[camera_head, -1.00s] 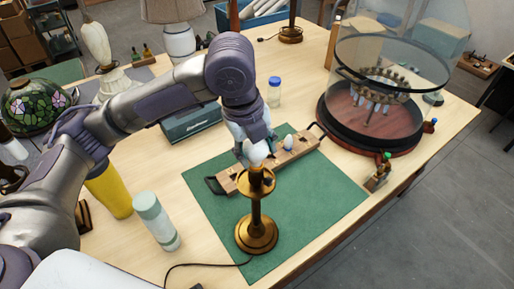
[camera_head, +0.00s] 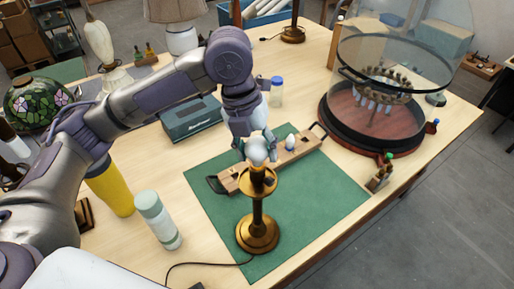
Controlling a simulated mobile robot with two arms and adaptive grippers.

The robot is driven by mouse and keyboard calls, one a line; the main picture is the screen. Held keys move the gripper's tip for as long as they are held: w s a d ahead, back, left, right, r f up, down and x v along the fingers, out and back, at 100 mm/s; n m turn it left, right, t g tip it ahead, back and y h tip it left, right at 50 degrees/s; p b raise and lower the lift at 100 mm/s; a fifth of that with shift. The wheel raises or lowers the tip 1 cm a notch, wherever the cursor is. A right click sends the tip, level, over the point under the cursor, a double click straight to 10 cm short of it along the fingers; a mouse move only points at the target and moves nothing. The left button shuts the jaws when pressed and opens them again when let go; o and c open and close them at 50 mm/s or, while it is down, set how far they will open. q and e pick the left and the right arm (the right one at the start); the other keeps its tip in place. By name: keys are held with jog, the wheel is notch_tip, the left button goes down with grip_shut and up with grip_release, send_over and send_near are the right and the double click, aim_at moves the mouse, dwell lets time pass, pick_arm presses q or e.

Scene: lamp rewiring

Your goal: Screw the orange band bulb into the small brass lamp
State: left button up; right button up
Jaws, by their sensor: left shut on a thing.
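The small brass lamp (camera_head: 257,233) stands upright on the green mat (camera_head: 318,205), with its cup and socket at the top. My left gripper (camera_head: 257,145) is directly above the lamp, pointing down and shut on a white bulb (camera_head: 257,155). The bulb sits at the lamp's socket, with its lower end just at or over it. I cannot tell whether the threads are engaged, and an orange band is not clear at this size. My right gripper is not in view.
A wooden bulb rack (camera_head: 232,180) with another white bulb (camera_head: 290,142) lies just behind the lamp. A glass-covered round case (camera_head: 375,135) stands at right. A yellow tumbler (camera_head: 110,190) and a white-green bottle (camera_head: 157,220) stand at left. The mat's right front is clear.

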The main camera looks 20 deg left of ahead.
pick_arm(q)
jog(key=shift+s+f, duration=0.1)
jog(key=m+g, duration=0.1)
jog(key=m, duration=0.7)
jog(key=shift+a+g, duration=0.15)
jog(key=shift+g, duration=0.15)
jog(key=o, duration=1.3)
jog(key=shift+c, duration=0.2)
